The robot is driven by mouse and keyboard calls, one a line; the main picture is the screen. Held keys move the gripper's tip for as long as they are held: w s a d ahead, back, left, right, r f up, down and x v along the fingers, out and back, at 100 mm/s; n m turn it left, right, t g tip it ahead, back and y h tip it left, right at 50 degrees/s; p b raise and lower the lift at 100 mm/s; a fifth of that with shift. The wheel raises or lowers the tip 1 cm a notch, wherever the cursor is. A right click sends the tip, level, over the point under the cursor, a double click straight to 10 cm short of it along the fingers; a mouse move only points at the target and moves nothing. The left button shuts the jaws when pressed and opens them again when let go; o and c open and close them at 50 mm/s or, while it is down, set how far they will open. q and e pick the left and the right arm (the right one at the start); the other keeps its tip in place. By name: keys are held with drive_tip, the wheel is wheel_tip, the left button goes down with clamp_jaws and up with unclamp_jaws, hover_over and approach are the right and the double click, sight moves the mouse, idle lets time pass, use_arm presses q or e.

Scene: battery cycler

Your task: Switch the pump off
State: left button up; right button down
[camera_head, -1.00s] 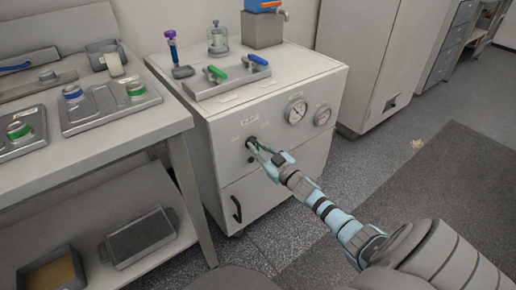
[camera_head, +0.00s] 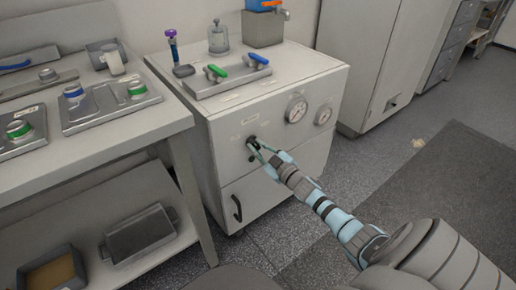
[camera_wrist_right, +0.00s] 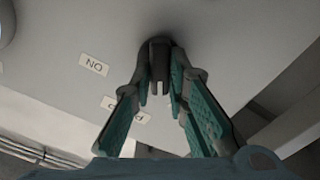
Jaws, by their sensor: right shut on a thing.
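The pump switch is a small dark knob (camera_head: 251,141) on the upper front panel of the white cabinet (camera_head: 285,165). My right gripper (camera_head: 257,147) reaches it from the lower right, with its fingertips at the knob. In the right wrist view the dark knob (camera_wrist_right: 158,76) stands between the two teal-padded fingers of my right gripper (camera_wrist_right: 160,88), which are closed on it. An "ON" label (camera_wrist_right: 94,65) shows beside the knob; another label is partly hidden by a finger. My left gripper is not in view.
Two gauges (camera_head: 296,108) are right of the knob. A black door handle (camera_head: 237,208) sits below it. A bench (camera_head: 100,140) stands left.

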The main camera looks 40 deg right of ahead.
drive_tip(key=c, duration=1.6)
unclamp_jaws()
drive_tip(key=shift+o, duration=0.2)
drive_tip(key=shift+s, duration=0.2)
drive_tip(key=s, duration=1.1)
drive_tip(key=shift+s+a, duration=0.15)
drive_tip(key=shift+s, duration=0.15)
